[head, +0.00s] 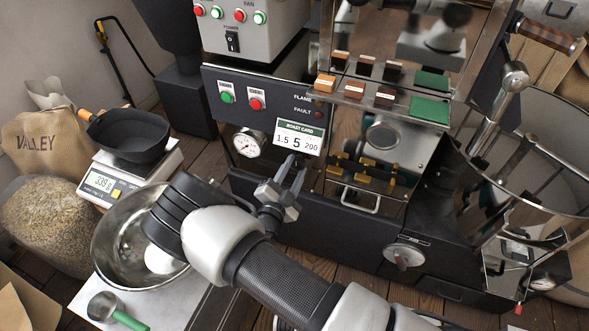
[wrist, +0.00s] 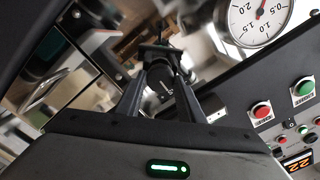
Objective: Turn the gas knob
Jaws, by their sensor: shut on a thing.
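The gas knob (wrist: 160,81) is dark and round with a pale mark on its face, seen between my fingers in the wrist view. My gripper (wrist: 163,76) is shut on it, one finger on each side. In the head view my gripper (head: 292,172) reaches the dark front panel just below the roast card, and its fingers hide the knob there. A round white gauge (head: 249,143) sits left of the fingers; it also shows at the top right of the wrist view (wrist: 259,22). The knob's label is not readable.
The roast card (head: 300,138) reads 1.5, 5, 200. Green (head: 227,97) and red (head: 256,104) buttons are above the gauge. A grey dial (head: 403,257) is lower right. A wire handle (head: 362,199) juts out right of my gripper. A steel bowl (head: 105,236) lies beneath my arm.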

